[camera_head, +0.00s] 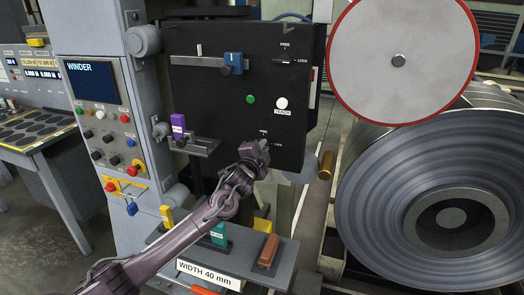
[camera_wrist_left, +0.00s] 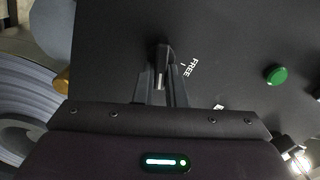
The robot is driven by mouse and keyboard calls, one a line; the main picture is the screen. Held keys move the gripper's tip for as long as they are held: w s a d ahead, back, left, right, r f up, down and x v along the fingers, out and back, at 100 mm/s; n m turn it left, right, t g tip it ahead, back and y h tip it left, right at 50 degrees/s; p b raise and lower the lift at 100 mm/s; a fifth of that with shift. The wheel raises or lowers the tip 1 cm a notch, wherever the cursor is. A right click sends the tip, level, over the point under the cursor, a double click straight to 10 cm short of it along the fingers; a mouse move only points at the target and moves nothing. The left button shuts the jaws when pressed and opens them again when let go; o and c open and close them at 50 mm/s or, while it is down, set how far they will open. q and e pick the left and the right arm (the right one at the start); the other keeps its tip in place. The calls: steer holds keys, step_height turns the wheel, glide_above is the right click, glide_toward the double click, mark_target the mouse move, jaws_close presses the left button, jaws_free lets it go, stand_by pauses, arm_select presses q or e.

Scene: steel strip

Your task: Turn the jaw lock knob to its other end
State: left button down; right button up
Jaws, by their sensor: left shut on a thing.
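The black control panel (camera_head: 215,95) stands upright in the middle of the head view. My left gripper (camera_head: 262,146) is at the panel's lower right, beside small FREE and LOCK marks. In the left wrist view, my left gripper (camera_wrist_left: 160,85) is shut on a dark knob (camera_wrist_left: 162,54) that stands out from the panel. The FREE mark (camera_wrist_left: 193,67) is just right of the knob. A second mark is mostly hidden by the wrist body. Which mark the knob points to cannot be told. My right gripper is not in view.
A green button (camera_head: 250,99) and white button (camera_head: 282,103) lie between. A steel coil (camera_head: 385,185) and a red-rimmed disc (camera_head: 365,45) stand at right; a shelf (camera_head: 285,270) below holds coloured blocks.

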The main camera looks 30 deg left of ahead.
arm_select(q)
steer(key=shift+d+f+m+b, duration=0.15)
steer(key=shift+m+b, duration=0.2)
steer(key=shift+m, duration=0.6)
steer(key=shift+a+f+m+b, duration=0.1)
steer(key=shift+m+b, duration=0.2)
steer(key=shift+m, duration=0.65)
steer(key=c, duration=1.5)
jaws_free()
steer(key=shift+b+v, duration=1.05)
steer(key=shift+v, duration=2.85)
